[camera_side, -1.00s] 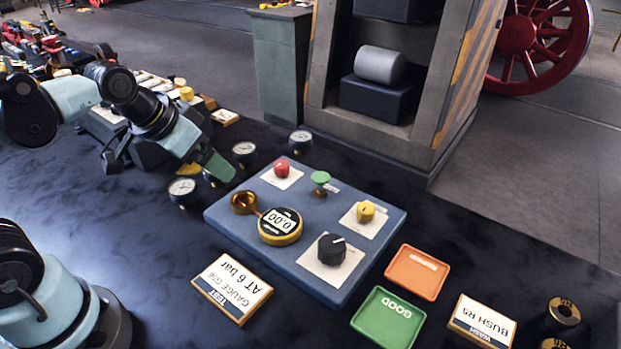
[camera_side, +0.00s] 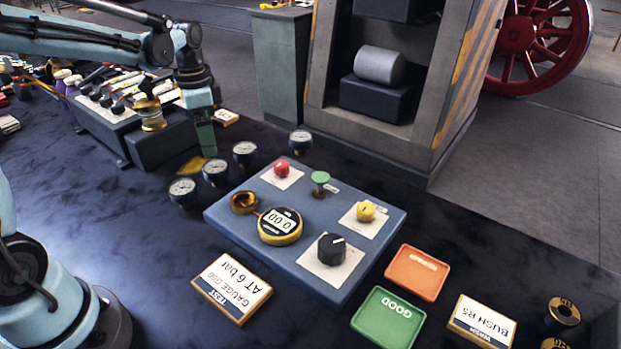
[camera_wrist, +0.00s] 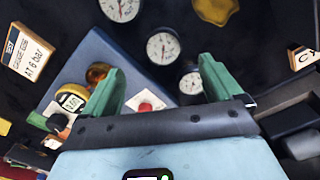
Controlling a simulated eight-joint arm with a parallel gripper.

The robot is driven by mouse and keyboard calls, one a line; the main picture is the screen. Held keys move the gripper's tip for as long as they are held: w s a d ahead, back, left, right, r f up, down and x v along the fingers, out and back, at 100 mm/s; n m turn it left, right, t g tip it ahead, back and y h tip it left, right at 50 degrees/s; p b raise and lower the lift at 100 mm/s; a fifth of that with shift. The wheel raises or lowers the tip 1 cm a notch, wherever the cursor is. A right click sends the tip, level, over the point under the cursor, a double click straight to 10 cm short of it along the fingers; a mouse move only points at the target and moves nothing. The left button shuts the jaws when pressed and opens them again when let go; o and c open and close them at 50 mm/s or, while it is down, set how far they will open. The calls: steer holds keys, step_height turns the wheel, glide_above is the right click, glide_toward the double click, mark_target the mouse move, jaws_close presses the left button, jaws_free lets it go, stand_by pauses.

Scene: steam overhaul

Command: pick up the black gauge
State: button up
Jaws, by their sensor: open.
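Several round gauges with white dials and dark bodies stand in a row on the dark bench: the nearest gauge (camera_side: 182,190), a second gauge (camera_side: 215,172), a third gauge (camera_side: 245,153) and a far gauge (camera_side: 301,140). I cannot tell by colour which one is meant. Three show in the wrist view: a gauge (camera_wrist: 120,8) at the top edge, a gauge (camera_wrist: 163,47) ahead of the fingertips and a gauge (camera_wrist: 191,83) beside the right finger. My gripper (camera_side: 205,148) is above the bench behind the row, open and empty; its green fingers (camera_wrist: 160,75) are spread wide.
A blue test board (camera_side: 225,213) with knobs and a yellow digital gauge (camera_side: 280,226) lies right of the row. A yellow piece (camera_side: 193,166) lies behind the row. Orange (camera_side: 418,272) and green (camera_side: 387,318) trays are at front right. A dark crate (camera_side: 165,142) stands left.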

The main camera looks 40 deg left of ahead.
mark_target(215, 166)
step_height(215, 166, down, 6)
steer(key=shift+w+f, duration=0.2)
steer(key=shift+f, duration=1.1)
steer(key=shift+w+f, duration=0.15)
steer(key=shift+f, duration=1.15)
steer(key=c, duration=1.3)
steer(key=shift+o, duration=0.2)
steer(key=shift+r, duration=0.1)
